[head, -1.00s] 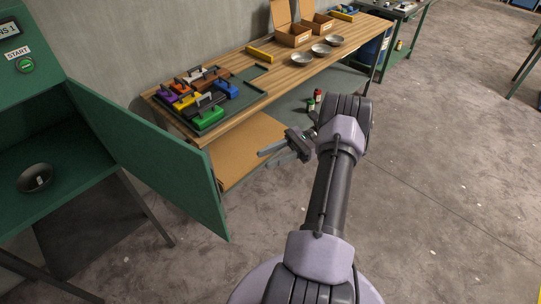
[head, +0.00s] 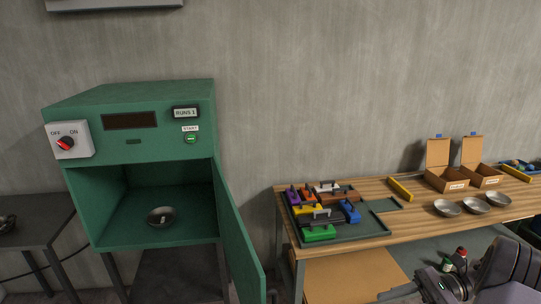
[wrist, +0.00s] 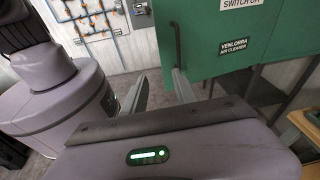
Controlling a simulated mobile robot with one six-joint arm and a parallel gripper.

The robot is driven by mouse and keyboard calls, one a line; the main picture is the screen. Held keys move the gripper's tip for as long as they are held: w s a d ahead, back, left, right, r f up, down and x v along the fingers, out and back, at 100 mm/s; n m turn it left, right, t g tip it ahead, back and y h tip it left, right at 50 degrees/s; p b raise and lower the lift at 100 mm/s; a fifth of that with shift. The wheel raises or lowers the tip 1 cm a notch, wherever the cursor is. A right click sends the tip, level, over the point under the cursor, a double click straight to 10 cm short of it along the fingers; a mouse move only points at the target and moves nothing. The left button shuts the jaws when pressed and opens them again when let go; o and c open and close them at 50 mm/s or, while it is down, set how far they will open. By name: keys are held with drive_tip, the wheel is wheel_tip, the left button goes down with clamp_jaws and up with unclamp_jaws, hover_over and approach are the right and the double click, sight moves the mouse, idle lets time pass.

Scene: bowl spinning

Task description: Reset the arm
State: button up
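My gripper (wrist: 161,84) shows in the wrist view with its two fingers apart and nothing between them. In the head view my gripper (head: 402,291) is at the bottom right edge, partly cut off, in front of the workbench. The green machine (head: 180,97) stands at the left with its door (head: 238,240) swung open. A dark metal bowl (head: 161,216) sits inside on the machine's floor with a small pale patch in it. In the wrist view a green cabinet (wrist: 215,60) labelled as an air cleaner lies beyond the fingers.
The workbench (head: 372,235) holds a tray of coloured blocks (head: 318,234), several metal bowls (head: 447,208) and open cardboard boxes (head: 446,179). Red-capped bottles (head: 460,256) stand below the bench top. The open door juts out between machine and bench.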

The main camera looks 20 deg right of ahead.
drive_tip(key=a+r+n+g+h+b, duration=0.2)
drive_tip(key=a+r+n+h, duration=0.15)
drive_tip(key=a, duration=0.45)
drive_tip(key=a+r+n+g+h+b, duration=0.2)
drive_tip(key=a+n+g+h, duration=0.15)
drive_tip(key=a, duration=0.45)
drive_tip(key=s+a+n+t+h+b, duration=0.4)
drive_tip(key=s+a+n+t+h, duration=0.2)
drive_tip(key=a, duration=0.7)
drive_tip(key=s+n+t, duration=0.1)
drive_tip(key=s+t, duration=0.1)
drive_tip(key=t, duration=0.1)
drive_tip(key=shift+s+a+f+n+h, duration=0.2)
drive_tip(key=shift+s+f+n+h, duration=0.1)
drive_tip(key=shift+f+n, duration=0.1)
